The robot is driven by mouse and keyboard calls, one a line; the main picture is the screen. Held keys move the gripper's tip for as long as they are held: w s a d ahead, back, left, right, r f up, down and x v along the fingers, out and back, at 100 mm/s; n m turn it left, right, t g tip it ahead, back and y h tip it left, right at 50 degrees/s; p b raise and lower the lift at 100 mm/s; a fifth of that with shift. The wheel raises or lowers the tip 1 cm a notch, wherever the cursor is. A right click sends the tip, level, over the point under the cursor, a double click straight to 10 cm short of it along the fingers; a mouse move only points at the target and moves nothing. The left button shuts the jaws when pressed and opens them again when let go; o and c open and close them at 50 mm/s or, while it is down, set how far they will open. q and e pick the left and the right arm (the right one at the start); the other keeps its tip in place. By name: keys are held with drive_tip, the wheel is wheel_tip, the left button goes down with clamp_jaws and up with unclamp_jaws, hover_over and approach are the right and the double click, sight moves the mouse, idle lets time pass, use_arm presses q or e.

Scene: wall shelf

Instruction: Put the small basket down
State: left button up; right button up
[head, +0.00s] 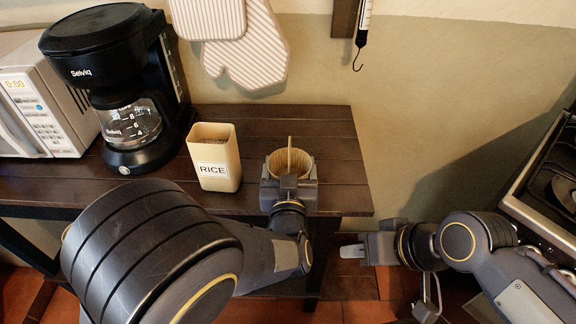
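The small basket (276,162) is a round, tan, ribbed cup with a thin upright handle across its top. It appears over the right part of the dark wooden shelf (335,145). My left gripper (289,178) has a finger on each side of the basket and seems shut on it. The gripper hides the basket's lower part, so I cannot tell whether it touches the shelf. My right gripper (352,251) is out past the shelf's front right corner, apart from the basket, with a pale fingertip showing. Its finger gap is not visible.
A tan RICE canister (214,158) stands left of the basket. A black coffee maker (120,85) and a microwave (40,100) stand farther left. Mitts (247,50) hang on the wall behind. A stove (550,190) is at the right. Shelf boards behind the basket are clear.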

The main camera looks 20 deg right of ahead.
use_arm(q)
drive_tip(key=shift+f, duration=0.15)
drive_tip(key=o, duration=1)
drive_tip(key=shift+o, duration=0.2)
drive_tip(key=shift+r, duration=0.3)
drive_tip(key=v, duration=1.2)
drive_tip(key=shift+f, duration=0.1)
